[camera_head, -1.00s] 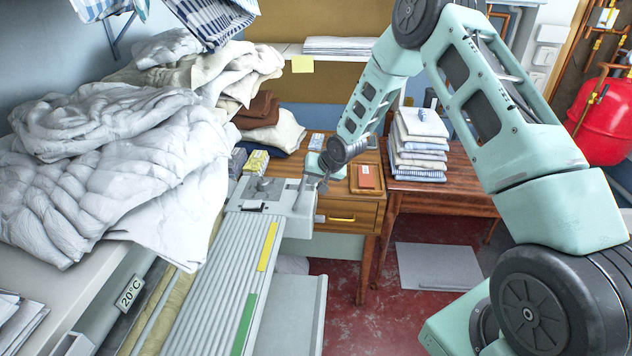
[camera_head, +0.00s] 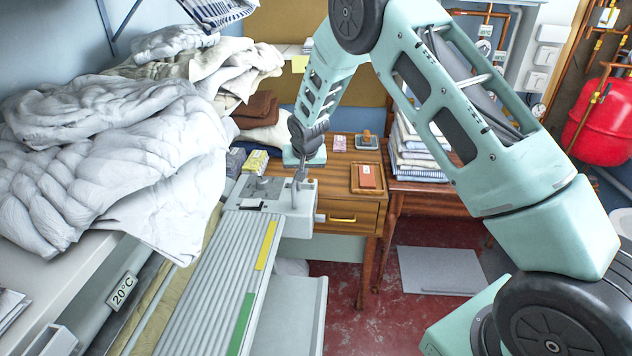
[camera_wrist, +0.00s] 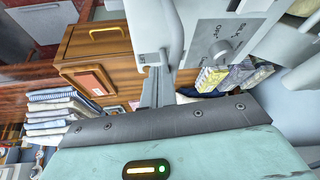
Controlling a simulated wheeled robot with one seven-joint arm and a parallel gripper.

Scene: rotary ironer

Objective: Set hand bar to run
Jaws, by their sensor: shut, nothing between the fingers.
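The rotary ironer shows in the head view with a ribbed grey top (camera_head: 215,275). A yellow strip (camera_head: 266,245) and a green strip (camera_head: 241,324) lie along its right side. I cannot single out the hand bar with certainty. A grey end block (camera_head: 262,192) sits at the far end; in the wrist view its face carries a round knob (camera_wrist: 218,50) with lettering including "OFF". My gripper (camera_head: 299,182) is shut and empty, pointing down at the block's right part. In the wrist view its fingers (camera_wrist: 155,85) are beside the pale housing; contact is unclear.
White bedding (camera_head: 110,150) is heaped on the left worktop. A wooden desk (camera_head: 342,205) stands just behind the block, with small boxes (camera_head: 256,162) and a tray (camera_head: 368,178). Folded laundry (camera_head: 415,160) is stacked on the right.

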